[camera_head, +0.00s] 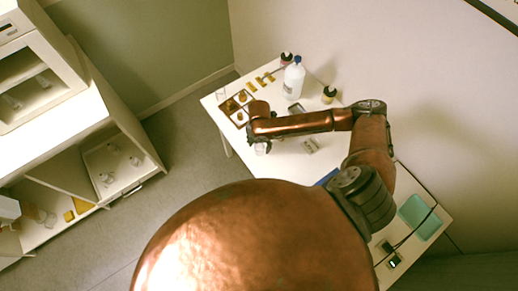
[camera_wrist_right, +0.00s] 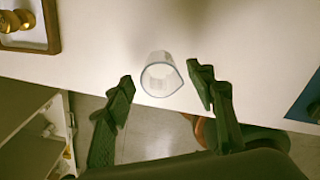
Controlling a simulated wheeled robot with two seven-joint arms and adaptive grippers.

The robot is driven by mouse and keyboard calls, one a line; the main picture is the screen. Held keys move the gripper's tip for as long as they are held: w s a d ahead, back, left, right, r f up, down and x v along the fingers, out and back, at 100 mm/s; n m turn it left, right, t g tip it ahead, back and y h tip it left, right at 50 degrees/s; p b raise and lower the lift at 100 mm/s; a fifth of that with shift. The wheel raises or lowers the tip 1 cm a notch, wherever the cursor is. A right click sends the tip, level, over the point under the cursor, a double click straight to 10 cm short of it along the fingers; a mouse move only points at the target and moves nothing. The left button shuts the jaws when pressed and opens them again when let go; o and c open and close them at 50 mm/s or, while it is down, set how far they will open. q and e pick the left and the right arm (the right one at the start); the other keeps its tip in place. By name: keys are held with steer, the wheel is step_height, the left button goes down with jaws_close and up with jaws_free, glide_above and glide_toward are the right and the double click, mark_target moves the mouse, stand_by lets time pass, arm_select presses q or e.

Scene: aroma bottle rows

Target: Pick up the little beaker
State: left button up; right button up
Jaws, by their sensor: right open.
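The little beaker (camera_wrist_right: 161,76) is clear glass with a pouring lip and stands near the table's edge in the right wrist view. In the head view a small clear vessel (camera_head: 262,149), likely the same beaker, shows partly below my right wrist. My right gripper (camera_wrist_right: 164,84) is open, with one dark finger on the left of the beaker and one on the right. Gaps show between the fingers and the glass. In the head view my right arm hides most of this gripper. My left gripper is not in view.
A wooden tray with gold-coloured pieces (camera_wrist_right: 49,37) lies at the upper left of the wrist view. A white bottle (camera_head: 293,80) and a dark-capped bottle (camera_head: 329,94) stand behind my arm. A teal tray (camera_head: 420,217) lies at the right. Open floor borders the table (camera_head: 310,173).

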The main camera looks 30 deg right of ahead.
mark_target(259, 149)
step_height(259, 149, down, 3)
steer(key=shift+r, duration=0.2)
steer(key=shift+f, duration=0.35)
steer(key=c, duration=0.5)
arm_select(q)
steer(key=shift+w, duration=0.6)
arm_select(e)
steer(key=c, duration=0.6)
steer(key=shift+r, duration=0.1)
